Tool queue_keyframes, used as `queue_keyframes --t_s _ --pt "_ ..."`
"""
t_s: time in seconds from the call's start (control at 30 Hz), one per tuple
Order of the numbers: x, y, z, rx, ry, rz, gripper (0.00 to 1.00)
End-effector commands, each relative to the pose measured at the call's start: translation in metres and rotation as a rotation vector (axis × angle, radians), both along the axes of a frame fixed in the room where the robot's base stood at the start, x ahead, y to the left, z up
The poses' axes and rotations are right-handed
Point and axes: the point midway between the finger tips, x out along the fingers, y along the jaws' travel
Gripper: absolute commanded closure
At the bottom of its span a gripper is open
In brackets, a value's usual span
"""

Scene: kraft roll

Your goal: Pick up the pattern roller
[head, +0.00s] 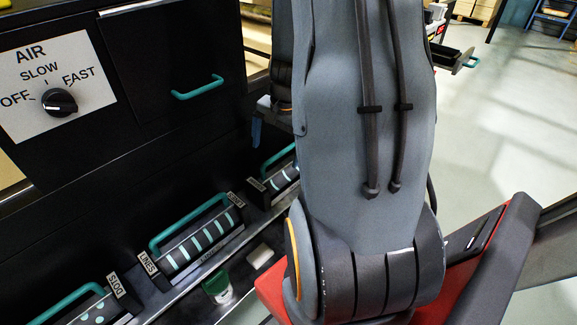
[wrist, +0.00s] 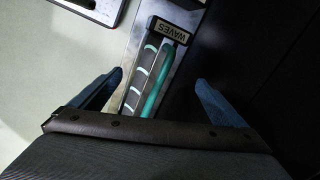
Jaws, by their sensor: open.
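A dark pattern roller (wrist: 147,78) with pale stripes and a teal handle (wrist: 157,88) lies between my fingers in the wrist view, beside a WAVES label (wrist: 177,31). My gripper (wrist: 160,88) is open, one finger on each side, and its near edge hides the roller's lower end. I cannot tell how far above it the fingers are. In the head view, a roller (head: 287,180) shows partly, its right side hidden by my arm. One blue finger (head: 257,130) hangs above and left of it. A striped roller (head: 205,242) and a dotted roller (head: 98,312) lie nearer, beside LINES and DOTS labels.
The rollers lie along a ledge on a black machine, which has an AIR dial (head: 60,102) and a teal drawer handle (head: 198,88). A green and white container (head: 219,289) and a pale block (head: 260,256) are near the ledge. Open floor lies at right.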

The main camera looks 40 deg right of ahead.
Motion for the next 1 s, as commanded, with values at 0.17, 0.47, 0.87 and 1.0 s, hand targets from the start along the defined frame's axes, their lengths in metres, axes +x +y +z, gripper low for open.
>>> queue_keyframes --t_s 0.17,0.47,0.87,1.0 --pt "-0.009 -0.052 -0.012 0.013 -0.013 -0.211 0.05" --pt "-0.006 -0.062 -0.038 0.015 -0.017 -0.259 0.05" --pt "0.010 -0.054 -0.081 0.014 -0.017 -0.257 0.05" --pt "0.012 -0.054 -0.090 0.014 -0.018 -0.256 0.05"
